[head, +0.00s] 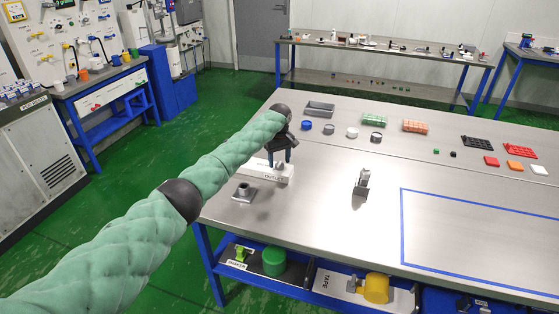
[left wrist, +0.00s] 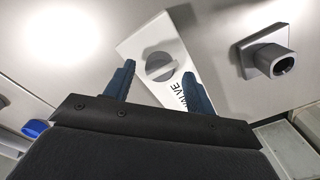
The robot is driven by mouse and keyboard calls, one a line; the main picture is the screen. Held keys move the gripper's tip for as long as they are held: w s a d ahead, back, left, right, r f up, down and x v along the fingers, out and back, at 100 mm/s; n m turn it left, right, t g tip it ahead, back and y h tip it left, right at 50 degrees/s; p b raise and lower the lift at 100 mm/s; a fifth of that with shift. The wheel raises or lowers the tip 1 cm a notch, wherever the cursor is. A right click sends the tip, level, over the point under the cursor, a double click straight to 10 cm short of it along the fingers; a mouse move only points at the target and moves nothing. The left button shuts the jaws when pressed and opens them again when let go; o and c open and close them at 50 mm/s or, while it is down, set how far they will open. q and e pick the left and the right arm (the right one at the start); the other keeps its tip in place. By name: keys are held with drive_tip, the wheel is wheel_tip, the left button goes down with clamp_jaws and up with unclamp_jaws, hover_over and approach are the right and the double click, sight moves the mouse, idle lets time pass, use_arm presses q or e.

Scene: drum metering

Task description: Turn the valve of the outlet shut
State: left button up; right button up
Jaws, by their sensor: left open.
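The outlet is a white block (head: 270,176) marked OUTLET near the table's left front edge. A small grey valve knob sits on it, partly hidden by my gripper in the head view. In the left wrist view the white plate (left wrist: 190,50) reads VALVE, and the round grey knob (left wrist: 160,67) with a raised bar shows on it. My left gripper (head: 279,161) is over the block with its fingers pointing down. In the left wrist view its two blue fingers (left wrist: 159,70) are open, one towards each side of the knob. Contact cannot be told. My right gripper is not in view.
A grey spout on a square plate (head: 243,191) stands beside the outlet block. A small grey fixture (head: 362,183) stands to the right. Blue (head: 306,126) and grey cups, a grey tray (head: 320,108) and coloured racks are further back. A blue-taped area at right is clear.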

use_arm(q)
drive_tip(key=shift+f, duration=0.7)
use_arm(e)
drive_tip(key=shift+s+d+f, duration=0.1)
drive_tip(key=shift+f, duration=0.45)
use_arm(q)
drive_tip(key=c, duration=1)
drive_tip(key=shift+o, duration=0.2)
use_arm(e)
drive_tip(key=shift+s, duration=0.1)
